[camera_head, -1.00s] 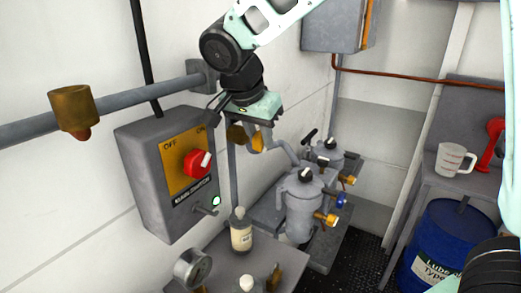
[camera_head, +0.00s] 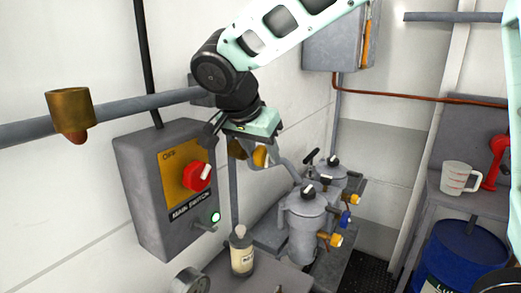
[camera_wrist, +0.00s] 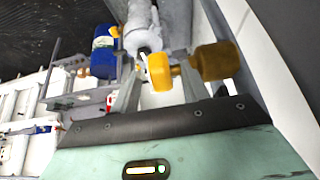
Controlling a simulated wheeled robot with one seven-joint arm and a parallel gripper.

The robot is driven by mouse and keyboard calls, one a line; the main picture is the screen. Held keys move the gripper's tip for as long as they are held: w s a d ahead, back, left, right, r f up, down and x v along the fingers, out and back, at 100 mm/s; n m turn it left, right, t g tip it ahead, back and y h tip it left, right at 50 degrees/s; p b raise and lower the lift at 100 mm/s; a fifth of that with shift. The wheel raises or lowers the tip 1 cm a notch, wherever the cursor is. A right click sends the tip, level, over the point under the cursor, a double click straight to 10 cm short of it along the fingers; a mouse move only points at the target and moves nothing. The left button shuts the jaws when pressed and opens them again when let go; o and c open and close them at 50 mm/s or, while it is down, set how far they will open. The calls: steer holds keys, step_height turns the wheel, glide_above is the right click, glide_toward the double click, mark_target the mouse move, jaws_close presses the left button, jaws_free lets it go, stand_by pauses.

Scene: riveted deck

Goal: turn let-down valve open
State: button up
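No label marks the let-down valve. The closest valve-like part is a yellow handle (camera_head: 260,157) beside a brass fitting (camera_head: 236,149), by the wall right of the switch box. My gripper (camera_head: 249,138) points down just above them; its fingertips are hard to make out in the head view. In the wrist view the gripper (camera_wrist: 158,90) is open, with a grey finger on each side of the yellow handle (camera_wrist: 160,72). The brass fitting (camera_wrist: 218,61) is just right of the fingers. I cannot tell whether a finger touches the handle.
The main switch box (camera_head: 165,205) with a red knob is left of my gripper. Grey filter housings (camera_head: 305,225) with brass and blue-handled valves stand below right. A bottle (camera_head: 241,255) stands below. A grey pipe (camera_head: 130,108) crosses the wall. A jug (camera_head: 457,180) and blue drum (camera_head: 465,255) are right.

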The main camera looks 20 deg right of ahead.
steer(key=b+v, duration=0.1)
steer(key=v, duration=1.6)
steer(key=shift+a, duration=0.15)
steer(key=shift+r, duration=0.15)
step_height(320, 180, up, 2)
steer(key=g+y+p, duration=0.4)
steer(key=y+p, duration=0.1)
steer(key=p, duration=0.2)
glide_above(261, 148)
step_height(261, 148, down, 17)
steer(key=shift+f+p, duration=0.2)
steer(key=shift+p, duration=0.45)
